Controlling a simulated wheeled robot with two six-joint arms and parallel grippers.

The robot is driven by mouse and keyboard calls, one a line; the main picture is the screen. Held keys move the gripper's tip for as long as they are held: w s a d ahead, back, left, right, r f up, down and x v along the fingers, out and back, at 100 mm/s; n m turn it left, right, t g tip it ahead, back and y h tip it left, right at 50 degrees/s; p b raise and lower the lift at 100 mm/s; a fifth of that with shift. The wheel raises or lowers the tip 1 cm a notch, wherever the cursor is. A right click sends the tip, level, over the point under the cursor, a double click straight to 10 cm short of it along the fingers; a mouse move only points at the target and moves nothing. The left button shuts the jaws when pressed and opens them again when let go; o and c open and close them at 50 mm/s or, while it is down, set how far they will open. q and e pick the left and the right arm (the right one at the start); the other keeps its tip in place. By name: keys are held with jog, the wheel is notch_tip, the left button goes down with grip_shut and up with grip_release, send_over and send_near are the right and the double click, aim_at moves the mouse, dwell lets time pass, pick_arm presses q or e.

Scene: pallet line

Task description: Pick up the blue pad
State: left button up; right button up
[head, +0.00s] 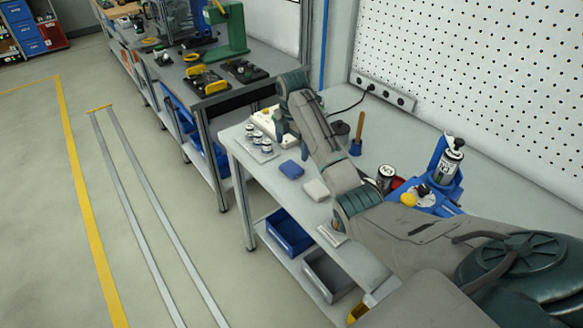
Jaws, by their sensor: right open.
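My right arm reaches in from the lower right over the bench and bends down at the wrist. My right gripper (283,126) is open, beyond the blue pad and apart from it in the picture. Its fingers are small and partly hidden by the wrist. My left gripper is not in view.
Several small jars (266,148) stand left of the blue pad. A wooden-handled tool (360,128) stands in a blue holder. A spray can (449,160) stands in a blue caddy at right. A blue bin (289,236) and a grey bin (328,272) sit on the lower shelf.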

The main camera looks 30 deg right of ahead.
aim_at(292, 167)
jog(key=shift+s+a+f+b, duration=0.1)
jog(key=shift+f+b, duration=0.15)
jog(key=shift+f, duration=0.2)
jog(key=shift+s+a+f+b, duration=0.1)
jog(key=shift+f+b, duration=0.1)
jog(key=shift+f, duration=0.25)
jog(key=f+p, duration=0.1)
jog(key=f, duration=0.1)
jog(key=f+p, duration=0.1)
jog(key=f, duration=0.1)
jog(key=w+f+p, duration=0.1)
jog(key=f, duration=0.1)
jog(key=shift+d+f+p, duration=0.3)
jog(key=shift+d+f, duration=0.05)
jog(key=shift+f, duration=0.05)
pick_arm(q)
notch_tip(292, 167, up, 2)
pick_arm(e)
jog(key=shift+w+f, duration=0.1)
jog(key=shift+f, duration=0.3)
jog(key=c, duration=1)
